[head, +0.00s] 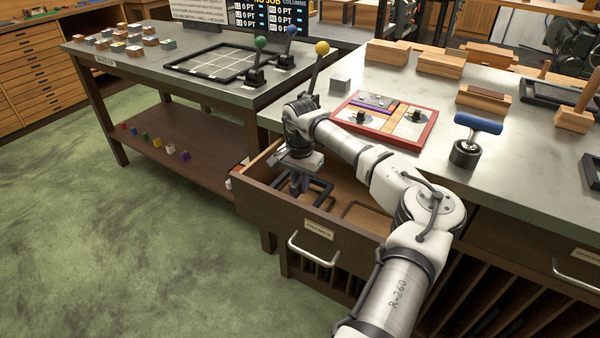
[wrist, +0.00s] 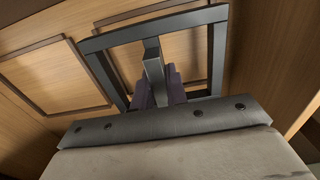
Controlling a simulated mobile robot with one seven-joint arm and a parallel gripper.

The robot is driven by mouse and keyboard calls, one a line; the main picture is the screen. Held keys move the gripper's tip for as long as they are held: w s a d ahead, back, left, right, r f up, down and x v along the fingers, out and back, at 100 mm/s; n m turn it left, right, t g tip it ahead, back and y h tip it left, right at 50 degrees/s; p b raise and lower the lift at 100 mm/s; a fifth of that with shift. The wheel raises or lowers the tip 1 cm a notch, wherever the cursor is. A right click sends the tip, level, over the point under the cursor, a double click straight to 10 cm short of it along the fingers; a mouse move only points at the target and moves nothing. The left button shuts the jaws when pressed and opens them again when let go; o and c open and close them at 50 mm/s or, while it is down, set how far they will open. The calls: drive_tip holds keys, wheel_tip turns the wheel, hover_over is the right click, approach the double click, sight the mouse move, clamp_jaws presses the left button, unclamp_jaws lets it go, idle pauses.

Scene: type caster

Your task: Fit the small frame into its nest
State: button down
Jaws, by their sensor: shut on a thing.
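My gripper (head: 300,188) points down into the open drawer. It is shut on the small frame (wrist: 150,28), a dark grey rectangular frame with a bar across it. In the wrist view the purple fingers (wrist: 158,92) close around that bar. The frame also shows in the head view (head: 326,192), inside the drawer at its left end. Shallow outlined nests show on the wooden drawer floor, one at the left in the wrist view (wrist: 20,60) and one at the right in the head view (head: 362,206). I cannot tell whether the frame touches the floor.
The drawer front (head: 345,243), labelled FRAMES, and its side walls surround the gripper. Above it on the bench (head: 415,90) are a red-edged tray (head: 428,136), a grey block (head: 340,85) and a blue-handled tool (head: 470,140). Another table (head: 150,65) stands at the left.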

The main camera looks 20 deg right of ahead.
drive_tip(key=shift+f+p, duration=0.3)
drive_tip(key=shift+f, duration=1.7)
drive_tip(key=shift+f, duration=0.1)
drive_tip(key=c, duration=1.4)
unclamp_jaws()
wheel_tip(320, 180, up, 11)
drive_tip(key=shift+b, duration=1)
drive_tip(key=shift+r, duration=0.55)
